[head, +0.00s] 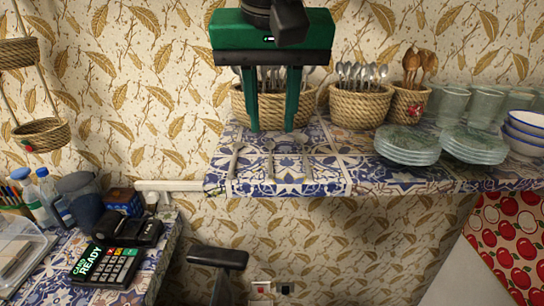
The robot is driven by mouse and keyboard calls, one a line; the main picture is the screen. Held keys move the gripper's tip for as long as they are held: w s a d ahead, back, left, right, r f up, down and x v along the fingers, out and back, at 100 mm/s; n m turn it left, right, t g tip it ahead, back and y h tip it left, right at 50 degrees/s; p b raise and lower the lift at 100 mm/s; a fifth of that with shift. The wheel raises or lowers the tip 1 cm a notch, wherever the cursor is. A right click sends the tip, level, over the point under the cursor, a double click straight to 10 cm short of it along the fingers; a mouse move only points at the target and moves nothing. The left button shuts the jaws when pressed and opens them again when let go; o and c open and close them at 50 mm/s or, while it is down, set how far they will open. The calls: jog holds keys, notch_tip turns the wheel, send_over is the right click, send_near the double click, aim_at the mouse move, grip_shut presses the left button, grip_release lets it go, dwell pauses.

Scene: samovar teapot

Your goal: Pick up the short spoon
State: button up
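My green gripper (271,129) is in the head view, pointing down over the blue patterned tiled shelf (216,179). Its two fingers are apart, with nothing seen held between them. Several spoons lie on the shelf just in front of and below the fingertips. One is at the left (235,160), one is in the middle (271,160) below the gap between the fingers, and one is to the right (306,162). They look similar in length, so I cannot tell which is the short spoon. I cannot tell whether the fingertips touch the shelf.
A wicker basket of spoons (309,106) stands behind the fingers, partly hidden. Another spoon basket (361,106) and a basket of wooden spoons (408,103) stand to its right. Stacked green plates (406,146), glasses and bowls fill the shelf's right. A card terminal (108,266) sits lower left.

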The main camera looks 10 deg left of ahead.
aim_at(271, 155)
jog(key=shift+x, duration=3.4)
jog(key=shift+s, duration=0.1)
grip_shut()
